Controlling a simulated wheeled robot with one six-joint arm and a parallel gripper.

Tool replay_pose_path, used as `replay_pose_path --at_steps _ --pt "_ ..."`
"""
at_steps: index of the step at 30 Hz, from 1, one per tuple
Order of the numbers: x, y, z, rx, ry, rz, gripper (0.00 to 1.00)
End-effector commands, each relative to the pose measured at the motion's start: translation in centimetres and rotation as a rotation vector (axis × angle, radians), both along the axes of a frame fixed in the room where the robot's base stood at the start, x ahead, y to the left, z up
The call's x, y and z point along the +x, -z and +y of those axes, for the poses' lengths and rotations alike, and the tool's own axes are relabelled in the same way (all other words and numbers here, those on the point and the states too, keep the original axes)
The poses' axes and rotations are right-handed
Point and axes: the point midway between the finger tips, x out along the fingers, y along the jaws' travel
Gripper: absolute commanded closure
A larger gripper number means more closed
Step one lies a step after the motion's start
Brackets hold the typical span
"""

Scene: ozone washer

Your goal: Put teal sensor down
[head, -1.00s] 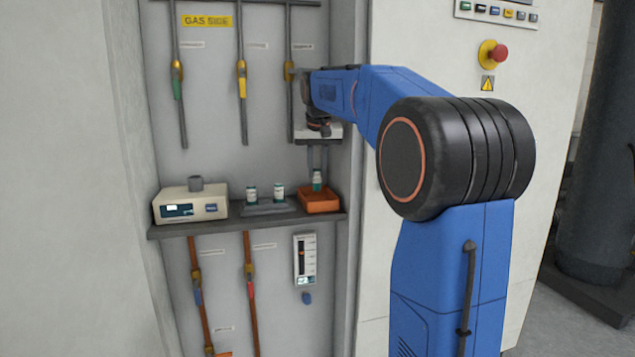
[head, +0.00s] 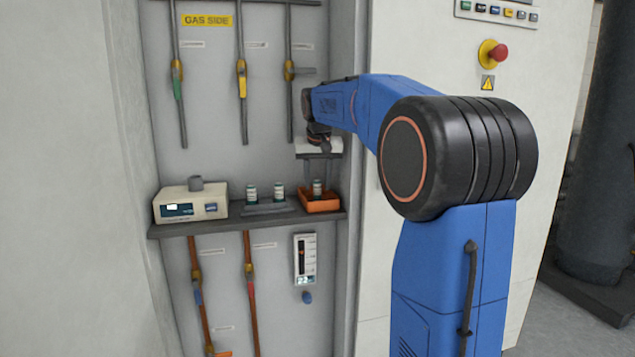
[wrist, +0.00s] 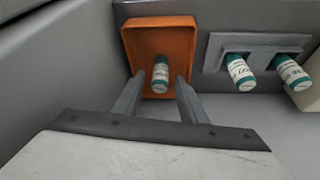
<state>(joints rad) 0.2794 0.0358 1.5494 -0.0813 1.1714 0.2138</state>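A teal-and-white sensor (head: 317,187) stands upright in an orange tray (head: 320,205) at the right end of the shelf. In the wrist view, the sensor (wrist: 160,76) is inside the tray (wrist: 137,36), near its front edge. My gripper (head: 317,175) is above the tray with its fingers pointing down, one on each side of the sensor. In the wrist view, my gripper (wrist: 160,82) is open, with a gap between each finger and the sensor. The sensor's base is hard to make out.
A grey rack (head: 265,208) with two similar teal-capped vials (head: 251,193) stands left of the tray. A beige instrument box (head: 190,205) is at the shelf's left end. The cabinet's side wall (wrist: 50,85) is close to the tray. Vertical pipes with valves hang above.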

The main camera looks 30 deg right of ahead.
Motion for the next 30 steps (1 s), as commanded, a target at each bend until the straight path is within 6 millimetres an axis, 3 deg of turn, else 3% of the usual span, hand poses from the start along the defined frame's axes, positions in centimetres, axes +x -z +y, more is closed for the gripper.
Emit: replay_pose_path --at_steps 11,24,30 --pt "-0.3 -1.3 0.2 0.000 0.000 -0.002 0.62" --pt "-3.0 -8.7 1.6 -0.001 0.000 -0.003 0.62" --pt "-3.8 -10.7 2.0 0.000 0.000 -0.001 0.62"
